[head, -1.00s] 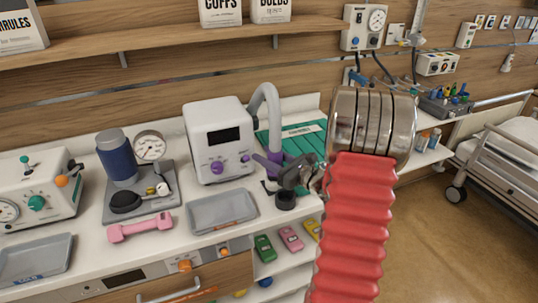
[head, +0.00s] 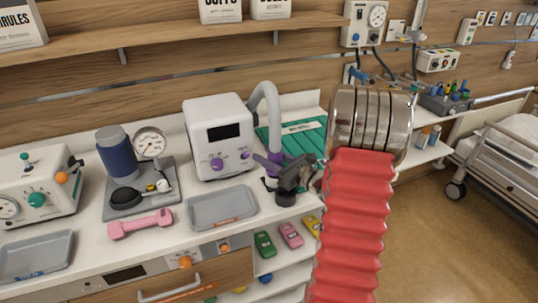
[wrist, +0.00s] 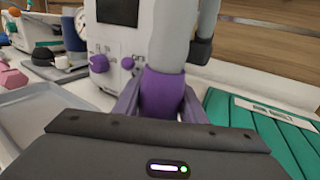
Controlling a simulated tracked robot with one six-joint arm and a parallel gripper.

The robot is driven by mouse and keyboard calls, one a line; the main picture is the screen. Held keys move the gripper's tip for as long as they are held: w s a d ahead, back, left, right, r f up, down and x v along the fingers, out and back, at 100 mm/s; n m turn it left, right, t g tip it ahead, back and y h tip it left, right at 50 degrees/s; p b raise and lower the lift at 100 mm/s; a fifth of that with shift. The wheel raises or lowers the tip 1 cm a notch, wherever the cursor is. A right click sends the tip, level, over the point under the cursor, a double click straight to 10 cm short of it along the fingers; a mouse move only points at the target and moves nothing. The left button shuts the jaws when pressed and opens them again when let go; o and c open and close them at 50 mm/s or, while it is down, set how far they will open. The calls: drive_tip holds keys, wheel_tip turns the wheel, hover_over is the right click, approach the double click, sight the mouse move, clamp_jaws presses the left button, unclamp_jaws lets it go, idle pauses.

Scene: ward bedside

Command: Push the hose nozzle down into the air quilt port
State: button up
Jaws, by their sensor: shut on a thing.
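The hose nozzle is the purple end of the grey hose (head: 268,95), which arches from the white warmer unit (head: 218,140). In the wrist view the purple nozzle (wrist: 161,92) stands upright between my purple fingers. My gripper (head: 270,163) is shut on it, above the counter in front of the teal folded quilt (head: 308,142). The quilt (wrist: 262,135) also shows at the right in the wrist view. The nozzle's lower end and the quilt port are hidden behind my gripper, so I cannot tell whether they touch.
A grey tray (head: 222,208) lies left of my gripper. A pink dumbbell (head: 140,224) and a gauge stand (head: 150,145) are farther left. My red arm covers the counter's right part. Shelves with small coloured cars (head: 265,245) are below; a bed (head: 497,150) stands right.

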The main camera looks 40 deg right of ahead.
drive_tip(key=shift+f, duration=0.6)
drive_tip(key=o, duration=1.1)
drive_tip(key=shift+s, duration=0.1)
drive_tip(key=s+d, duration=0.1)
drive_tip(key=s, duration=0.8)
drive_tip(key=s+d, duration=0.1)
drive_tip(key=s, duration=0.3)
drive_tip(key=shift+s+d+f, duration=0.1)
drive_tip(key=shift+s+d, duration=0.1)
drive_tip(key=shift+d, duration=0.1)
